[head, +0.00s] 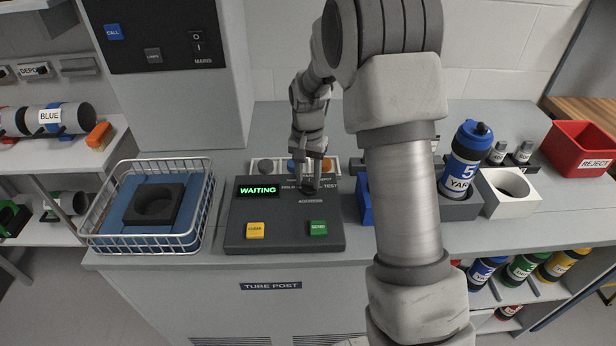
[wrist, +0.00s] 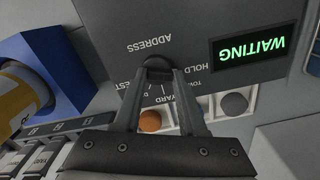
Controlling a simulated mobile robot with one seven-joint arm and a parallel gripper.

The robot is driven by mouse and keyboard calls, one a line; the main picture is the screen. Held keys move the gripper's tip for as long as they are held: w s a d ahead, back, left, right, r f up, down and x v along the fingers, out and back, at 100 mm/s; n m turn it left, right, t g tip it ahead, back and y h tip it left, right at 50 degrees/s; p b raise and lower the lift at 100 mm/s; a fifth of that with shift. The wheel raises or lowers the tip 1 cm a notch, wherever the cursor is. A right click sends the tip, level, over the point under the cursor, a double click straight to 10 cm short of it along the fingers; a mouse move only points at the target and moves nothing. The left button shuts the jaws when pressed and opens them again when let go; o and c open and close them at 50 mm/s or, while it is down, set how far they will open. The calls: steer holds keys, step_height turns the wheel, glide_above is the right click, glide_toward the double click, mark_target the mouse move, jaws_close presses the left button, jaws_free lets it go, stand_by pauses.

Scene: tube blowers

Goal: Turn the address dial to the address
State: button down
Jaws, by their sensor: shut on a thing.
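The address dial (wrist: 156,63) is a dark round knob on the grey control panel (head: 240,215). It sits above the word ADDRESS, with labels such as HOLD, YARD and TEST around it. My gripper (head: 312,186) comes down on the dial from above, and in the wrist view its two fingers (wrist: 163,80) close on the knob's sides. Which label the dial points to cannot be told. The panel's green display (head: 258,190) reads WAITING. A yellow CLEAR button (head: 255,230) and a green SEND button (head: 318,228) sit at the panel's front.
A wire basket (head: 198,165) with a blue and black insert stands left of the panel. Right of it stand a carrier marked 5 YARD (head: 460,178), a white holder (head: 522,205) and a red REJECT bin (head: 607,140). A blue block (wrist: 40,55) is close beside my gripper.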

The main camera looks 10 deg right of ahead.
steer(key=m, duration=0.3)
steer(key=shift+m+p, duration=0.3)
steer(key=shift+p, duration=0.1)
steer(key=shift+w+d+m+p, duration=0.1)
steer(key=shift+m+p, duration=0.3)
steer(key=shift+m, duration=1.2)
steer(key=shift+c, duration=2.3)
jaws_free()
step_height(320, 180, up, 17)
steer(key=p, duration=0.1)
steer(key=shift+r+p, duration=0.2)
steer(key=shift+p, duration=0.15)
